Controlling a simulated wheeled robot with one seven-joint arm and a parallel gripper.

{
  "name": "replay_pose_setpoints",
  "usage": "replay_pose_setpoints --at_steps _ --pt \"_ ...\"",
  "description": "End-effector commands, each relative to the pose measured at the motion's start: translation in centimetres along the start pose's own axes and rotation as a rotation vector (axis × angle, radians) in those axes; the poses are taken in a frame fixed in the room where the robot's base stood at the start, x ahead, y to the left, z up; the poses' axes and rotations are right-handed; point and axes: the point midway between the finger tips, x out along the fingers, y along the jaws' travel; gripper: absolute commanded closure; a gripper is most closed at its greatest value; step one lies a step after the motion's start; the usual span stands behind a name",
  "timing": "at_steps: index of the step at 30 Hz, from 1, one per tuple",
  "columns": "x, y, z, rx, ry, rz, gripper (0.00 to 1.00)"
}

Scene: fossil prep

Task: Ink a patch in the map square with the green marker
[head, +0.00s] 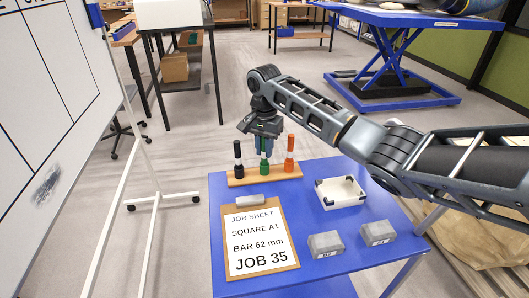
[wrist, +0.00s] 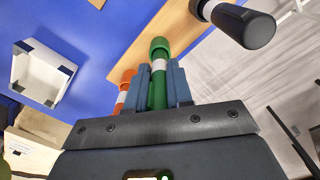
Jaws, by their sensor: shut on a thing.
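My gripper (head: 263,143) is shut on the green marker (head: 264,165), gripping its upper part from above. In the wrist view the green marker (wrist: 159,90) stands between the two blue-grey fingers (wrist: 158,70). Its lower end is at the wooden rack (head: 238,181); I cannot tell whether it still rests there. A black marker (head: 238,160) stands to its left and an orange marker (head: 290,152) to its right. The whiteboard (head: 70,100) at the left has a grid of dark lines and a grey smudge (head: 46,185); its square labels are not readable.
On the blue table (head: 300,205) lie a job sheet (head: 258,240) reading "SQUARE A1, BAR 62 mm, JOB 35", a grey eraser-like block (head: 250,200), a white tray (head: 341,192) and two grey blocks (head: 326,244). The whiteboard's white stand (head: 127,180) is left of the table, with open floor between.

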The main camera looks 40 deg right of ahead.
Motion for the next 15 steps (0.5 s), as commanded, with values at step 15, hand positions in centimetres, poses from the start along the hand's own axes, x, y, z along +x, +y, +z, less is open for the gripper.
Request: replay_pose_setpoints --at_steps 15 --pt "-0.89 0.01 0.0 0.001 -0.001 0.0 1.0"
